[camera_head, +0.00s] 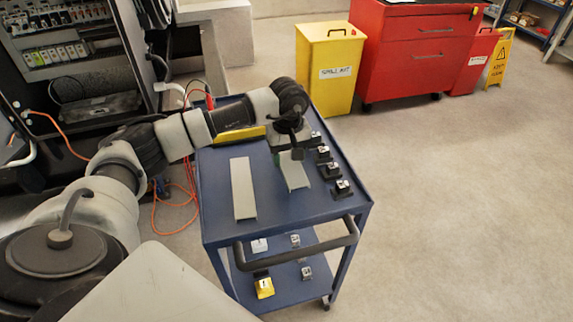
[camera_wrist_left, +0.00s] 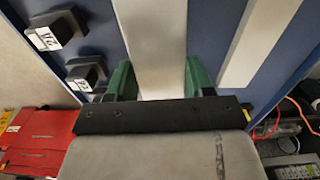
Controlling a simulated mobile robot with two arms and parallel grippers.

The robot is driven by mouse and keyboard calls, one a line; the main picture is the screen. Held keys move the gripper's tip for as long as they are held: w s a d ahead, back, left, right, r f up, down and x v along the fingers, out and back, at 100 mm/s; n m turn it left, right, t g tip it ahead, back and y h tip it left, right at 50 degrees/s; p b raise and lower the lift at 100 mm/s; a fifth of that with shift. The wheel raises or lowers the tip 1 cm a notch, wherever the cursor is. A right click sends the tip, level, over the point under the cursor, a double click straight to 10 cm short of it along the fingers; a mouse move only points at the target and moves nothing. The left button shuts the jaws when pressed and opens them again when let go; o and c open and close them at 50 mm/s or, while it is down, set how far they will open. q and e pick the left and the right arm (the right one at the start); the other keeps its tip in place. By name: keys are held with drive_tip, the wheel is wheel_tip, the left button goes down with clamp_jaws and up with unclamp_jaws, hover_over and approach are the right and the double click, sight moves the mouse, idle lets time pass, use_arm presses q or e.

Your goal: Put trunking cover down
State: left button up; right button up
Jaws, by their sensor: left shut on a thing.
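One trunking cover (camera_head: 295,178), a light grey flat strip, is under my left gripper (camera_head: 285,158) over the blue cart's top. My left gripper is shut on it; in the left wrist view the green fingers (camera_wrist_left: 157,80) stand on both sides of this cover (camera_wrist_left: 152,40). The cover appears at or very near the cart top; I cannot tell whether it rests fully on it. A second light grey cover (camera_head: 243,190) lies on the cart to the left, and it also shows in the left wrist view (camera_wrist_left: 258,40). My right gripper is not in view.
The blue cart (camera_head: 270,213) carries several small black labelled blocks (camera_head: 343,188) along its right edge. Its lower shelf holds a yellow item (camera_head: 264,288). An open electrical cabinet (camera_head: 70,60) is at left. A yellow bin (camera_head: 332,75) and red cabinet (camera_head: 415,50) stand behind. Floor at right is clear.

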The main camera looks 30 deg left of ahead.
sight(287, 167)
use_arm(q)
drive_tip(key=shift+a+f, duration=0.15)
drive_tip(key=shift+a, duration=0.05)
wheel_tip(287, 167, down, 4)
drive_tip(key=shift+r+p, duration=0.1)
drive_tip(key=shift+p, duration=0.2)
drive_tip(key=shift+f, duration=0.3)
drive_tip(key=o, duration=1.2)
drive_tip(key=shift+c, duration=0.2)
drive_tip(key=shift+r, duration=0.2)
